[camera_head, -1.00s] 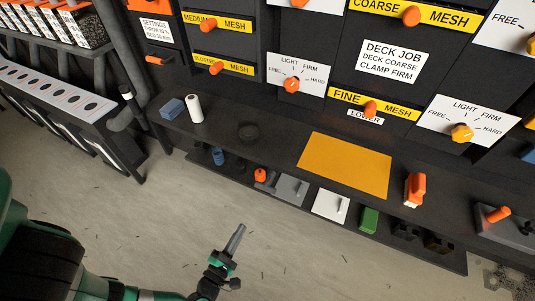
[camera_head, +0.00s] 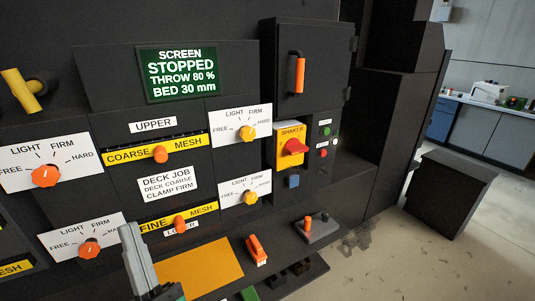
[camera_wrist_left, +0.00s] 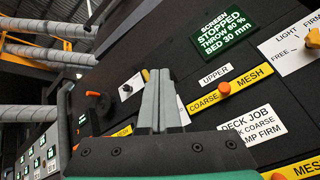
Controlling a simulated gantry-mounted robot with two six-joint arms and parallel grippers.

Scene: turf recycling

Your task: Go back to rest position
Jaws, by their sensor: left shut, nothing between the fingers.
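My left gripper (camera_head: 130,232) is at the bottom left of the head view, with its grey fingers pointing up in front of the lower part of the panel. In the left wrist view my left gripper (camera_wrist_left: 158,75) has its two grey fingers together with nothing between them, pointing toward the dark machine panel. My right gripper does not show.
The panel carries a green screen (camera_head: 181,73) reading stopped, dials, and a coarse mesh slider (camera_head: 160,154). An orange sheet (camera_head: 200,268), an orange tool (camera_head: 256,250) and a grey box with an orange lever (camera_head: 317,229) lie on the shelf.

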